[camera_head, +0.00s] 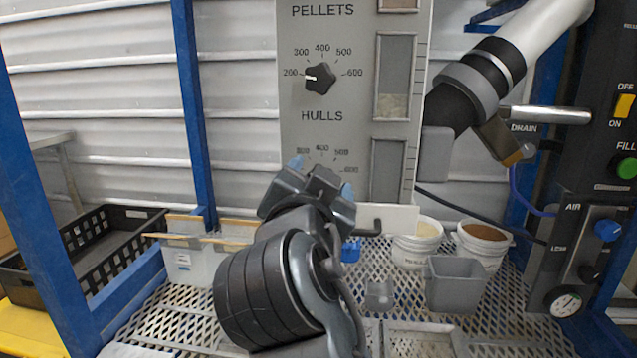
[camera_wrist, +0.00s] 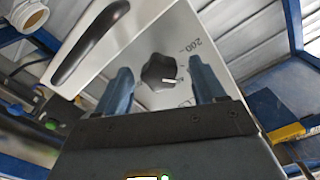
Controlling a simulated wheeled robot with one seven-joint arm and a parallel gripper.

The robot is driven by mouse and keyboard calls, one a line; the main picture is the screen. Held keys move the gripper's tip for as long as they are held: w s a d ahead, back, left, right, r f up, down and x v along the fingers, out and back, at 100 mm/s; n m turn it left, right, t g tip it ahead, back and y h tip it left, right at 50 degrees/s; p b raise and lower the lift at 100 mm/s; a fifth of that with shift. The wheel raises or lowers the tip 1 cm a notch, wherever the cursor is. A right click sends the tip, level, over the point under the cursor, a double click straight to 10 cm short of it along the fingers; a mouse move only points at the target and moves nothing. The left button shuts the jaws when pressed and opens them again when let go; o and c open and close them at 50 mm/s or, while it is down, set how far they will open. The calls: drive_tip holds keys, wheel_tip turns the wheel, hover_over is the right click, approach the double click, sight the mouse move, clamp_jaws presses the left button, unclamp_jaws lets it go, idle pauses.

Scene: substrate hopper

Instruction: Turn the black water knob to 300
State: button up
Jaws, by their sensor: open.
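My gripper (camera_head: 321,178) is open in front of the lower part of the grey control panel (camera_head: 300,133). In the wrist view, its two blue fingers (camera_wrist: 159,70) stand either side of a black lobed knob (camera_wrist: 158,72), with gaps visible. That knob's white pointer mark faces right in the picture, and a "200" is printed up and right of it. I cannot read a water label, since my gripper covers the panel there. The upper black knob (camera_head: 320,78), under PELLETS, points near 200. The HULLS dial below is partly hidden by my gripper.
A black bar handle (camera_wrist: 92,42) is on the panel beside the knob in the wrist view. White buckets (camera_head: 484,245) and a grey bin (camera_head: 456,286) stand on the mesh table at right. A dark box (camera_head: 612,165) with controls stands far right.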

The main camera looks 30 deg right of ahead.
drive_tip(key=shift+s+a, duration=0.1)
drive_tip(key=v, duration=0.7)
drive_tip(key=shift+s, duration=0.25)
drive_tip(key=shift+a, duration=0.15)
